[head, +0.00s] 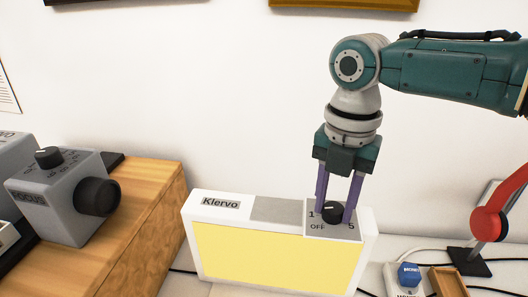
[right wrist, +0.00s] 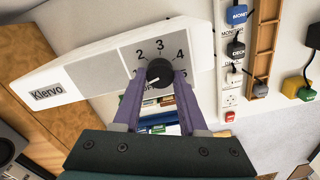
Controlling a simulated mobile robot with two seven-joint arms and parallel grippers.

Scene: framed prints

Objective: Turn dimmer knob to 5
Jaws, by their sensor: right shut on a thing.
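The black dimmer knob (head: 334,209) sits on the top right end of the white Klervo light box (head: 200,228). In the right wrist view the knob (right wrist: 159,71) stands inside an arc of numbers, with 2, 3 and 4 above it and OFF below. A pale mark shows on the knob, but I cannot tell exactly which number it points at. My right gripper (head: 334,216) comes down from above, its two purple fingers shut on the knob's sides. The fingers (right wrist: 158,80) hide part of the dial in the right wrist view. My left gripper is not in view.
A grey Focus box (head: 60,195) with black knobs stands on the wooden surface (head: 145,220) at left. A blue-topped plug (head: 409,275) and a red lamp-like thing (head: 492,222) are at right. A power strip (right wrist: 233,75) with labelled plugs shows in the right wrist view.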

